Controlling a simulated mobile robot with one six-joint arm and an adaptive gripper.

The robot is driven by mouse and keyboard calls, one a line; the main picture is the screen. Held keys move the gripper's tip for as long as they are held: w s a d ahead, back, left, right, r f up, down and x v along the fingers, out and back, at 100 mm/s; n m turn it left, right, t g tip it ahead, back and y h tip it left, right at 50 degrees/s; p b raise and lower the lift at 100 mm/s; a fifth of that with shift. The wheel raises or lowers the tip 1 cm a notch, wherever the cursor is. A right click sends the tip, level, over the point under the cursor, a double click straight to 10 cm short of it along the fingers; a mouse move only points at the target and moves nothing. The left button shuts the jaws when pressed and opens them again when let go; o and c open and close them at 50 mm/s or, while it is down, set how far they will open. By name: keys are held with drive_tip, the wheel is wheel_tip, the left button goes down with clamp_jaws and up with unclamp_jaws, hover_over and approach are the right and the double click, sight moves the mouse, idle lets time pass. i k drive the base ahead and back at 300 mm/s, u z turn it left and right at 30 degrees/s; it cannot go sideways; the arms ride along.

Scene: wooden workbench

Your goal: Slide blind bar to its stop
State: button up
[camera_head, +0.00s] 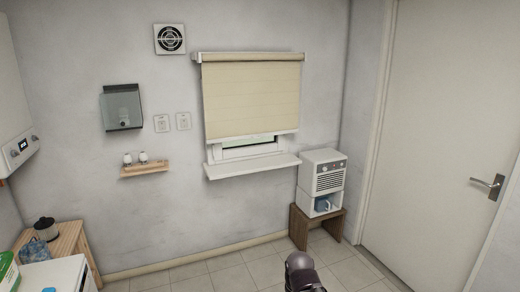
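A cream roller blind (252,95) hangs over the window on the back wall. Its top case (250,57) spans the window's upper edge. The pale blind bar (253,136) runs along the blind's lower edge, slightly tilted in the picture. It hangs a little above the white window sill (252,166). A narrow strip of window (250,148) shows between bar and sill. A dark rounded part of my arm shows at the bottom, well below and in front of the window. My gripper's fingers are not in view, and nothing of mine touches the bar.
A white appliance (322,172) stands on a dark wooden stool (312,226) right of the window. A small shelf (145,169) with two white items is on the wall at left. A closed door (435,130) fills the right side. The tiled floor (240,270) before the window is clear.

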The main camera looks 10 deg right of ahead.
sight(221, 132)
drive_tip(key=u, duration=0.2)
drive_tip(key=i, duration=1.75)
drive_tip(key=z, duration=0.5)
drive_tip(key=i, duration=0.45)
drive_tip(key=z, duration=0.3)
